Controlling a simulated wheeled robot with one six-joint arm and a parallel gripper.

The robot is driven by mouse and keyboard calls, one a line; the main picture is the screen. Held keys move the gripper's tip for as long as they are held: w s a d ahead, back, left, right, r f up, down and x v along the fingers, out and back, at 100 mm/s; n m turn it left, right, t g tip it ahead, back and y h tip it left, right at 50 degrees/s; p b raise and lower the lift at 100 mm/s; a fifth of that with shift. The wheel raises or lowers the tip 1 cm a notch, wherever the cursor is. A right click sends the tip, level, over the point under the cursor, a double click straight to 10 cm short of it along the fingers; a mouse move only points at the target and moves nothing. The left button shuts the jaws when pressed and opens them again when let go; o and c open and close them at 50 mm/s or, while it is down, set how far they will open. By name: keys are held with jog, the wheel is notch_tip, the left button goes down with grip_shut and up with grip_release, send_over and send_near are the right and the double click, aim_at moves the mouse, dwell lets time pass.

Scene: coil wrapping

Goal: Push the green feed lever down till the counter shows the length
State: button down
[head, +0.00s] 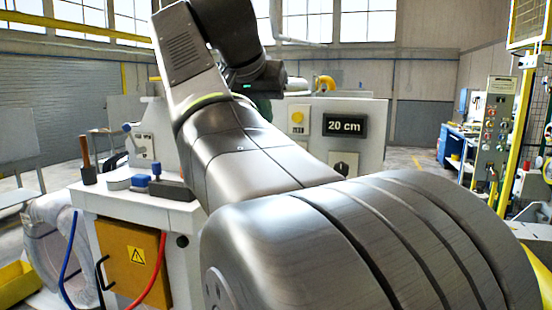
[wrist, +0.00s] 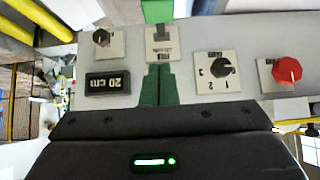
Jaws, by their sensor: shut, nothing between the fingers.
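The counter (head: 346,126) on the machine's front panel reads 20 cm in the head view. It also shows upside down in the wrist view (wrist: 108,82). The green feed lever (wrist: 157,10) shows as a bright green block at the top edge of the wrist view, above a pale labelled plate (wrist: 162,45). My gripper (wrist: 159,70) is shut and empty, its dark green fingers side by side with their tips by the plate's edge. I cannot tell whether they touch anything. In the head view my arm hides the lever and most of my gripper.
In the wrist view, a black knob (wrist: 102,38), a numbered dial (wrist: 221,69) and a red knob (wrist: 286,70) surround the fingers.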

jog(key=p+x, duration=0.1)
jog(key=x, duration=0.8)
jog(key=shift+w+d+f, duration=0.1)
jog(key=shift+w+f, duration=0.1)
jog(key=shift+f, duration=0.05)
jog(key=shift+w+f+p, duration=0.2)
jog(key=shift+f+p, duration=0.15)
jog(key=shift+f, duration=0.85)
jog(key=shift+s+f, duration=0.2)
jog(key=shift+f, duration=0.4)
jog(key=shift+w+f, duration=0.15)
jog(key=shift+f, duration=0.2)
